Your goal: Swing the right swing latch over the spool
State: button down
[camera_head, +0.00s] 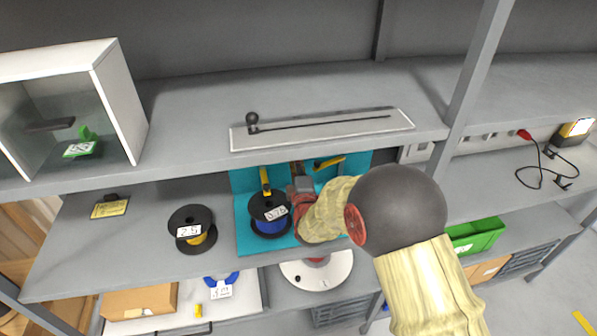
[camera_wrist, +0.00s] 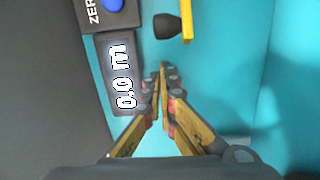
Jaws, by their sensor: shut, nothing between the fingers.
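The right swing latch, a yellow bar (camera_head: 331,161) with a black knob, is at the upper right of the teal board (camera_head: 242,238) in the head view. Its bar (camera_wrist: 187,18) and black knob (camera_wrist: 167,26) also show at the top of the wrist view. My gripper (camera_wrist: 164,68) is shut and empty; its fingertips point toward the knob and appear apart from it. In the head view my arm hides the fingertips. A spool with blue winding (camera_head: 268,214) sits on the board's left part, with another yellow latch (camera_head: 265,180) above it.
A dark counter reading 0.0 m (camera_wrist: 120,75) stands left of my fingers, below a ZERO label with a blue button (camera_wrist: 112,5). Another spool (camera_head: 192,230) stands left of the board. An upper shelf (camera_head: 190,130) overhangs behind. Bare teal surface lies right of my fingers.

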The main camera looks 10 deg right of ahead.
jog(key=shift+s+d+f, duration=0.15)
jog(key=shift+s+d, duration=1.3)
jog(key=shift+s, duration=0.1)
